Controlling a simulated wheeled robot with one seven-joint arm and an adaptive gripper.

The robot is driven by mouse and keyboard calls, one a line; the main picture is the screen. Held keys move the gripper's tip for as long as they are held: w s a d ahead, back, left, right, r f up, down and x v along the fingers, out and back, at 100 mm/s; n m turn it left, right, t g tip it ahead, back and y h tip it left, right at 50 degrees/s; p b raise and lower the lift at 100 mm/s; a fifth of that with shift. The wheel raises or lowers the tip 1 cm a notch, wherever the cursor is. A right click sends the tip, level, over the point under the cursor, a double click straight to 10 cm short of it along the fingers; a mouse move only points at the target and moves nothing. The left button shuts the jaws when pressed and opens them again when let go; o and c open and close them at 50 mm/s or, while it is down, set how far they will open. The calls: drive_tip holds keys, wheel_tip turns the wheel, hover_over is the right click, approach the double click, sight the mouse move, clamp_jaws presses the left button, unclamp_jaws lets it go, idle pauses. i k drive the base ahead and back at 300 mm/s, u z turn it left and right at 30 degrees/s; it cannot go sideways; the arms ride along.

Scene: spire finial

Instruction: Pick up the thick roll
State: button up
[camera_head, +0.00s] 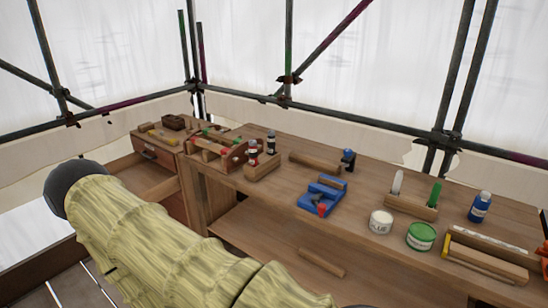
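I cannot tell for certain which thing is the thick roll. A brown cylinder-like piece (315,161) lies on the workbench top near its back edge. Another brown rod-like piece (322,262) lies on the lower shelf. A thicker pale brown piece (486,263) lies at the right end of the bench top, beside a long thin holder. My arm, in a ribbed yellowish cover, fills the lower left foreground and hides part of the bench front. My gripper is not in view.
Scaffold poles and white sheeting stand behind. An open drawer (145,172) is at left.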

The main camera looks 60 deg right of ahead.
sight(332, 169)
drive_tip(key=z, duration=0.15)
drive_tip(key=i, duration=1.5)
drive_tip(key=z, duration=1.35)
drive_tip(key=i, duration=0.85)
drive_tip(key=z, duration=0.95)
